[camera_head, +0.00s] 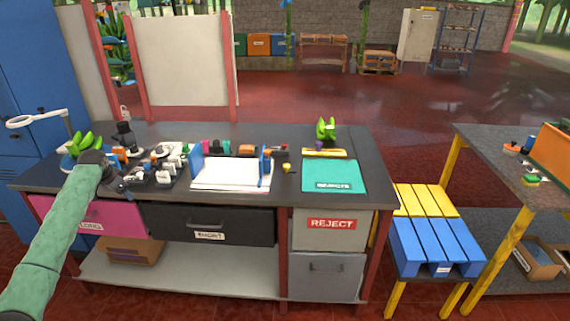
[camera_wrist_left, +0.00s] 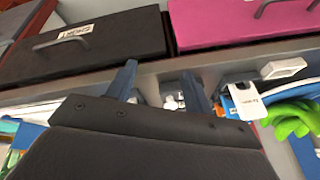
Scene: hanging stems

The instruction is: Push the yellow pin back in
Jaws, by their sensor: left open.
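A small yellow piece (camera_head: 286,168) lies on the dark bench top between the white sheets and the teal mat; it is too small to tell whether it is the yellow pin. No other yellow pin can be made out. My left gripper (camera_head: 122,190) is at the front left of the bench, above its edge and apart from the yellow piece. In the left wrist view its two blue fingers (camera_wrist_left: 160,88) are spread, with nothing seen held between them. My right gripper is not in view.
The bench (camera_head: 372,150) carries several small parts at left, a white paper stack (camera_head: 230,175) between blue holders, a teal mat (camera_head: 334,176) and a green plant (camera_head: 326,128). Pink (camera_head: 110,215) and black (camera_head: 205,224) drawers are below. A blue-and-yellow slatted stool (camera_head: 435,240) stands at right.

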